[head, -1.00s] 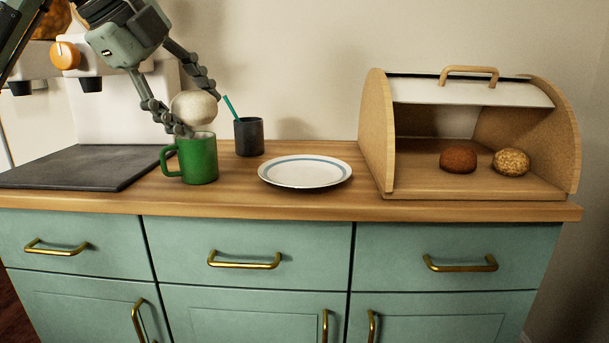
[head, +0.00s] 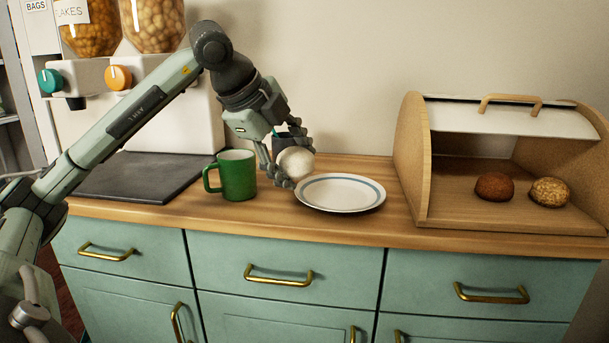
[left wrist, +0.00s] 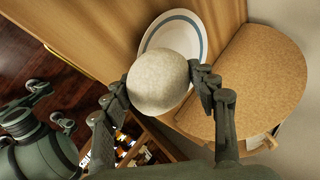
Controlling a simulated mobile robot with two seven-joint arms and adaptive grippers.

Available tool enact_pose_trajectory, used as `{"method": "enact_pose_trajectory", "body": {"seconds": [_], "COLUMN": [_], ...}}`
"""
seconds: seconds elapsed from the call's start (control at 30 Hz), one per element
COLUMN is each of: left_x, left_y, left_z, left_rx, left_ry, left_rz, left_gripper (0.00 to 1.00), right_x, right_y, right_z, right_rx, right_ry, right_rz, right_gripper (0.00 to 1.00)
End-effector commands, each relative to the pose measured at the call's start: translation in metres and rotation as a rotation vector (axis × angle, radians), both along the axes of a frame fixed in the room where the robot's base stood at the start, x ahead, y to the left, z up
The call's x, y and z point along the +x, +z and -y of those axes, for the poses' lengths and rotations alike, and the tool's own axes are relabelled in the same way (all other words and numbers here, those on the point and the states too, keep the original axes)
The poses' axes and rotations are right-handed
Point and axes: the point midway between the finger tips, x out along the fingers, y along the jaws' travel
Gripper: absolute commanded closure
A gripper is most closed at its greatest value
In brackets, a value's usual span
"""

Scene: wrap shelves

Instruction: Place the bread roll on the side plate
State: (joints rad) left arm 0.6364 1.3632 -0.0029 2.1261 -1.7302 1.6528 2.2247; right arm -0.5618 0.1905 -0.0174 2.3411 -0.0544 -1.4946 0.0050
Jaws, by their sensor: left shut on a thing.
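A pale round bread roll (head: 295,163) is held between the fingers of my left gripper (head: 293,165), close to the left rim of the side plate. It also shows in the left wrist view (left wrist: 158,82), with a finger on each side. The side plate (head: 345,195) is white with a blue ring and lies empty on the wooden counter. In the left wrist view the plate (left wrist: 181,24) is partly hidden behind the roll. My right gripper is not in the head view.
A green mug (head: 238,177) stands left of the plate. An open bread box (head: 415,165) with a brown roll (head: 494,187) and a speckled roll (head: 549,192) stands to the right. A dark mat (head: 140,178) lies at left.

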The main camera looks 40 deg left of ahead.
Motion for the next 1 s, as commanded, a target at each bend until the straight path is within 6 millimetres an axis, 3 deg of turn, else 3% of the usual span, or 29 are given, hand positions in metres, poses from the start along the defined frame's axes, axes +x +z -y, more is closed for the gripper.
{"method": "enact_pose_trajectory", "body": {"seconds": [0.23, 0.5, 1.0], "left_x": [0.019, 0.018, 0.018], "left_y": [-0.015, -0.051, -0.054], "left_z": [0.008, 0.008, 0.008], "left_rx": [0.0, 0.0, 0.0], "left_ry": [0.002, 0.002, 0.002], "left_rz": [0.001, -0.001, 0.002], "left_gripper": [0.75, 0.75, 0.75], "right_x": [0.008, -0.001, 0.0], "right_y": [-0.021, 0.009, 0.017], "right_z": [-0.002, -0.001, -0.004], "right_rx": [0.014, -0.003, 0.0], "right_ry": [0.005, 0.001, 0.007], "right_rz": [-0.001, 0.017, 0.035], "right_gripper": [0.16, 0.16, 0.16]}}
